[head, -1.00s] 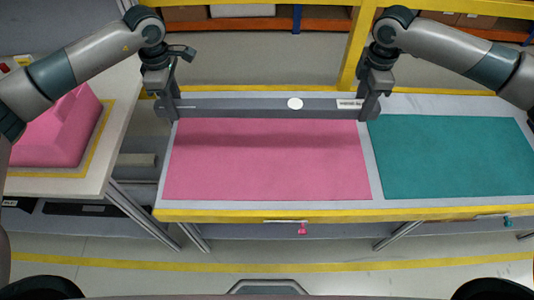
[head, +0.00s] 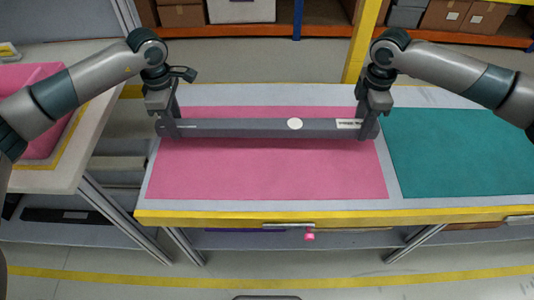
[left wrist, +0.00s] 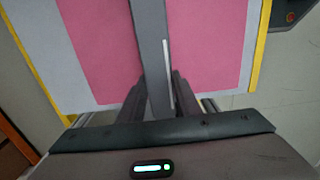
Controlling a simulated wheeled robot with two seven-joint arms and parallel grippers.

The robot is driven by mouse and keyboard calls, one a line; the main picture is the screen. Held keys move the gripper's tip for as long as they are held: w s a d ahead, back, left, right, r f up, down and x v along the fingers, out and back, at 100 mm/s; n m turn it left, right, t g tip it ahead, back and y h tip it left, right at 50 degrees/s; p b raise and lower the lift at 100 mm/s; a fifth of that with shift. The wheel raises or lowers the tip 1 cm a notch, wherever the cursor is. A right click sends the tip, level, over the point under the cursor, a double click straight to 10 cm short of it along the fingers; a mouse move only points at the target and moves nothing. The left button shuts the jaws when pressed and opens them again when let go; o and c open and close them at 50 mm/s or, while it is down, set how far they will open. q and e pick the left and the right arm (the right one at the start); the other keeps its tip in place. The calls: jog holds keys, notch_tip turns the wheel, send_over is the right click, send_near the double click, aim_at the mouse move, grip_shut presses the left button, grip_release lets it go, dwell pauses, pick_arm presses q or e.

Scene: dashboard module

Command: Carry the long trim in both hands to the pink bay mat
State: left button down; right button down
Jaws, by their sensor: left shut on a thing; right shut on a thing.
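The long grey trim (head: 250,127) spans between my two grippers in the head view, with a white round spot and a white label on it. My left gripper (head: 168,128) is shut on its left end; my right gripper (head: 370,125) is shut on its right end. The trim looks level and lies across the upper part of the pink bay mat (head: 260,175), with a shadow beneath it. Its exact height above the mat is hard to tell. In the left wrist view the trim (left wrist: 152,50) runs between the left fingers (left wrist: 155,100), over the pink mat (left wrist: 205,45).
A teal mat (head: 460,150) lies right of the pink one on the same yellow-edged table (head: 340,215). Shelves with boxes (head: 465,15) stand behind.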

aim_at(184, 146)
pick_arm(q)
jog(key=shift+f+b, duration=0.45)
jog(key=shift+f, duration=0.35)
pick_arm(e)
jog(key=shift+f, duration=0.75)
pick_arm(q)
jog(key=shift+f, duration=0.15)
pick_arm(e)
jog(key=shift+f, duration=0.2)
